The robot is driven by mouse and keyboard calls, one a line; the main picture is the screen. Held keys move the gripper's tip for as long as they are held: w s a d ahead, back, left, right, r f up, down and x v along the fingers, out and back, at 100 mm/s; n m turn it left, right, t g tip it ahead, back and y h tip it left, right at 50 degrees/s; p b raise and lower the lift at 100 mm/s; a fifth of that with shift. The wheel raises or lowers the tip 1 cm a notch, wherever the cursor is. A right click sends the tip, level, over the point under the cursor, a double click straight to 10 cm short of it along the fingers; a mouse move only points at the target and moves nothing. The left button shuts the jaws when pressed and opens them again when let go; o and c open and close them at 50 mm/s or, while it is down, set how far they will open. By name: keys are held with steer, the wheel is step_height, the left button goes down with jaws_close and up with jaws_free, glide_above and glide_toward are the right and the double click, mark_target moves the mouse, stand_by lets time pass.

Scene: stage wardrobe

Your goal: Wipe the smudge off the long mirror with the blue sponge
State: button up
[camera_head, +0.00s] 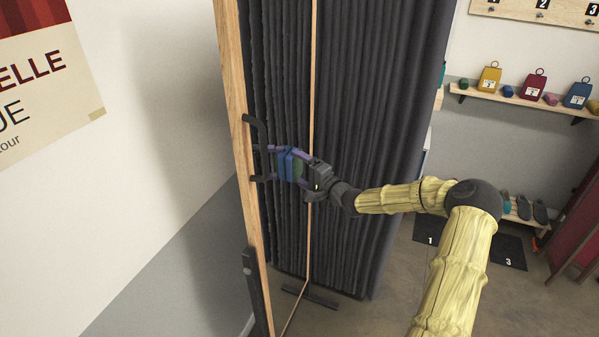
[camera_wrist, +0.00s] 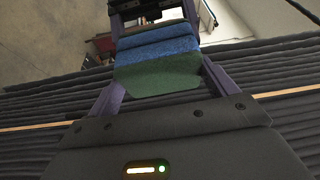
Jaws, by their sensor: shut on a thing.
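The long mirror (camera_head: 280,80) stands at the left of centre in the head view, seen at a steep angle in a light wood frame. Its glass reflects the dark curtain. My gripper (camera_head: 296,166) is shut on the blue sponge (camera_head: 288,163), which has a green layer on its gripper side. In the wrist view the sponge (camera_wrist: 165,51) sits between purple fingers, with its reflection directly beyond it. The blue face is at or very close to the glass; I cannot tell for sure that it touches. I cannot make out the smudge in either view.
A dark curtain (camera_head: 380,100) hangs right of the mirror. A shelf (camera_head: 520,98) with coloured tags and small items is on the right wall, with shoes (camera_head: 540,210) below. A white wall with a poster (camera_head: 45,80) is at left. Some floor shows between the mirror and right wall.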

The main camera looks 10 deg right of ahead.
mark_target(302, 162)
steer(key=shift+w+r, duration=0.1)
steer(key=shift+w+d, duration=0.95)
steer(key=shift+w, duration=0.3)
steer(key=s+d+p, duration=0.2)
steer(key=s+d, duration=0.1)
steer(key=d, duration=0.2)
steer(key=shift+s, duration=0.3)
steer(key=shift+s+d+p, duration=0.4)
steer(key=shift+s+d, duration=0.45)
steer(key=shift+d, duration=0.3)
